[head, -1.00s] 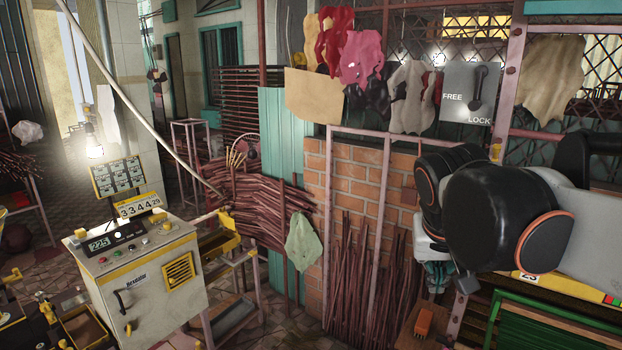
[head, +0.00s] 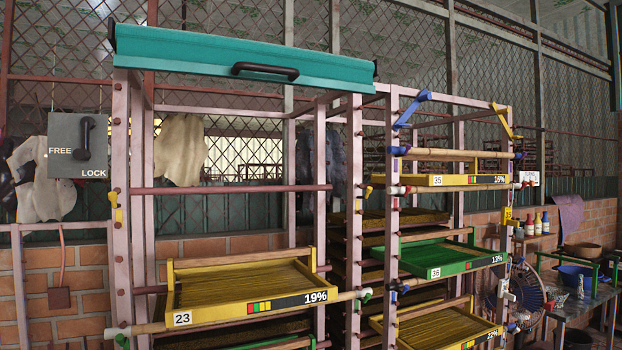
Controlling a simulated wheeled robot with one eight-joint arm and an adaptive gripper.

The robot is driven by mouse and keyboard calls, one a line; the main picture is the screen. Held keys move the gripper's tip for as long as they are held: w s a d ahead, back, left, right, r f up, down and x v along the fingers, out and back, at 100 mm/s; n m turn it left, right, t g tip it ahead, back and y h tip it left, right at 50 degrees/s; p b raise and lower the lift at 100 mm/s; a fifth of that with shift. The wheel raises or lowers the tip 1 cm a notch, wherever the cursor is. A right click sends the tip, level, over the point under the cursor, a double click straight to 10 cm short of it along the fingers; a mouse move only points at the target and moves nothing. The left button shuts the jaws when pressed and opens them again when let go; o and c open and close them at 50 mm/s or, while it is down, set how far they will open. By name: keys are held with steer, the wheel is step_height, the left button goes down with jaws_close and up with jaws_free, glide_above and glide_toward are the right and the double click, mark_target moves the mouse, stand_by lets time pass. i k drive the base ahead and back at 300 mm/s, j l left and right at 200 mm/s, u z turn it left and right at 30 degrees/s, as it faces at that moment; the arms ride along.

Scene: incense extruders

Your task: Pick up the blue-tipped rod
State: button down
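A wooden rod with blue tips (head: 455,153) lies across the upper part of the right rack, above the yellow tray marked 35. Its blue ends show at the left and right posts. Lower on the same rack, dark blue ends (head: 399,285) show at the post below the green tray; the rod between them is mostly hidden. My gripper and arm are not in view.
The left rack (head: 122,220) has a teal cover (head: 240,62) with a black handle. Tray 23 (head: 240,290), tray 35 (head: 455,180) and green tray 36 (head: 440,258) sit in the racks. A FREE/LOCK panel (head: 78,145) hangs left. A fan (head: 520,290) and table stand right.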

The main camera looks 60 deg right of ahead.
mark_target(398, 150)
steer(key=z, duration=2.85)
